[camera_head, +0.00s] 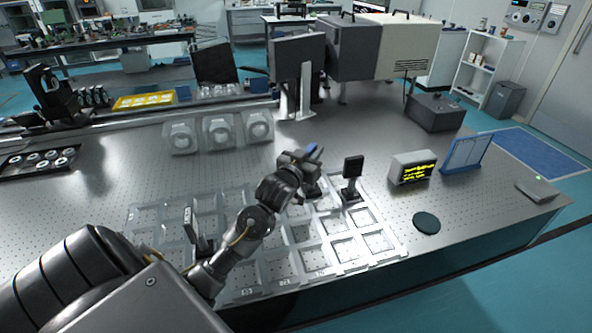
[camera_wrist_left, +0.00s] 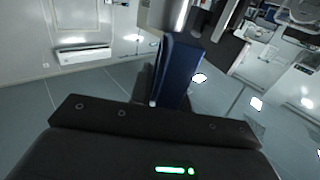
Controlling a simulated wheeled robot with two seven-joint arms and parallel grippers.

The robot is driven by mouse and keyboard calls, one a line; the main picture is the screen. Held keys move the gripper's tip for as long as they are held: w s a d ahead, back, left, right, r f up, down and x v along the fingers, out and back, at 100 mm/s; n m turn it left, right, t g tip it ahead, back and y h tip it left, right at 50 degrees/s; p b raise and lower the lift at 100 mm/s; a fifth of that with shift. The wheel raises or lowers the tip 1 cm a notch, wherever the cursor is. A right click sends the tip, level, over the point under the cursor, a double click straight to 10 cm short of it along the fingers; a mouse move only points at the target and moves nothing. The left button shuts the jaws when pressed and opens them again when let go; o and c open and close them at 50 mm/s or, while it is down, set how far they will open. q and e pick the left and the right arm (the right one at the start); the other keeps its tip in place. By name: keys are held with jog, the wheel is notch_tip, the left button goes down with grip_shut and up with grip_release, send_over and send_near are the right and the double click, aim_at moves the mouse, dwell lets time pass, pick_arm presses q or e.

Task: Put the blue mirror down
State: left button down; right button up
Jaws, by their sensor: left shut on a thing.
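My left gripper (camera_head: 300,170) is shut on the blue mirror (camera_head: 314,151), over the back middle of the clear tray grid. Only a small blue part of the mirror shows in the head view, with the gripper hiding the rest. In the left wrist view the mirror (camera_wrist_left: 178,72) is a dark blue upright block beyond the gripper body. I cannot tell whether its base touches the tray. The clear tray grid (camera_head: 272,290) lies on the perforated table and has several square compartments. My right gripper is in neither view.
A black square mount (camera_head: 352,167) stands on the tray just right of my gripper. Another dark mount (camera_head: 190,221) stands at the left, beside my arm. A display box (camera_head: 412,167), a blue-framed panel (camera_head: 466,153) and a dark disc (camera_head: 426,222) are to the right. Several front compartments are empty.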

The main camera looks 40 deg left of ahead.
pick_arm(q)
jog(key=a+f+p, duration=0.1)
jog(key=a+f, duration=0.4)
jog(key=f, duration=0.4)
jog(key=shift+s+a+p, duration=0.25)
jog(key=shift+s+p, duration=0.05)
jog(key=shift+p, duration=0.1)
jog(key=shift+f, duration=0.2)
jog(key=c, duration=1.3)
grip_release()
jog(key=shift+c, duration=0.2)
